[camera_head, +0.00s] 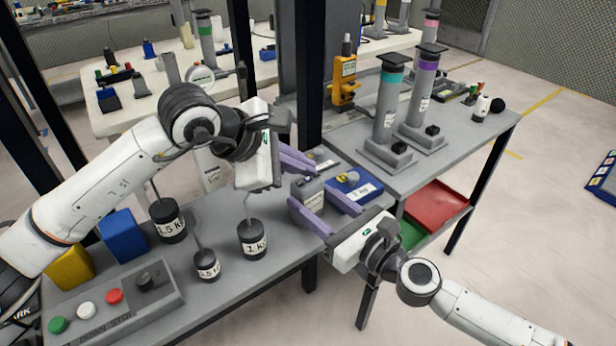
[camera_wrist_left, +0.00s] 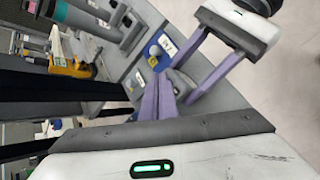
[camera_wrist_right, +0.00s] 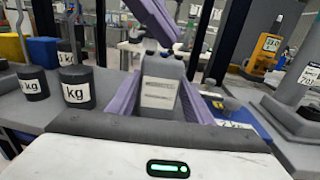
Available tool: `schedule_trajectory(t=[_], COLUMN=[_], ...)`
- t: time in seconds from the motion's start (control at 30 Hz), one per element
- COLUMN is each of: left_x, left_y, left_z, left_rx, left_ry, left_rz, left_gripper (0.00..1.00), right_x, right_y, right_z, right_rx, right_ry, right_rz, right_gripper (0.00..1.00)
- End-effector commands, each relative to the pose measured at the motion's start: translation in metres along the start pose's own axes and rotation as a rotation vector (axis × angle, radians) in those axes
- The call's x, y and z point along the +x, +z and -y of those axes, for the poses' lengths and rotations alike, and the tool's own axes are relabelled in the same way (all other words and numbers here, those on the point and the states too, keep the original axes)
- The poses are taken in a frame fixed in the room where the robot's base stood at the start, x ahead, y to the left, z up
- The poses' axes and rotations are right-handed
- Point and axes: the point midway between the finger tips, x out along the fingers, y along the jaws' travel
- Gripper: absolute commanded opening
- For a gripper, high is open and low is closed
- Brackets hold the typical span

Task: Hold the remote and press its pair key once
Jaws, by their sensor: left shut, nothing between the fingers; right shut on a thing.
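The remote (camera_head: 311,192) is a small grey block with a pale label. It stands between the purple fingers of my right gripper (camera_head: 318,200), which is shut on it above the table. In the right wrist view the remote (camera_wrist_right: 160,90) shows its labelled face, with small dark parts at its top; I cannot make out the pair key. My left gripper (camera_head: 308,163) is shut and empty, its purple fingers just beyond and above the remote. In the left wrist view its fingertips (camera_wrist_left: 159,78) partly hide the remote. I cannot tell whether they touch it.
Black weights (camera_head: 252,238) stand on the near grey table. A button box (camera_head: 115,300) sits at its left front. Tall grey cylinders (camera_head: 388,105) and a yellow device (camera_head: 345,80) stand behind.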

Motion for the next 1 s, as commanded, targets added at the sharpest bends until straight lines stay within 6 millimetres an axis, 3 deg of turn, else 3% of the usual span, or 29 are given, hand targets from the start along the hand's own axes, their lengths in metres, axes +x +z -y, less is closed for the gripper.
schedule_trajectory(t=[0.47, 1.0], left_x=[0.003, -0.007], left_y=[-0.003, 0.005], left_z=[0.002, -0.005], left_rx=[0.000, 0.000], left_ry=[0.000, 0.000], left_rz=[-0.001, 0.000], left_gripper=[0.00, 0.00], right_x=[0.000, 0.000], right_y=[0.000, 0.000], right_z=[0.000, 0.000], right_rx=[0.000, 0.000], right_ry=[0.001, 0.001], right_rz=[-0.001, -0.001], right_gripper=[0.21, 0.21])
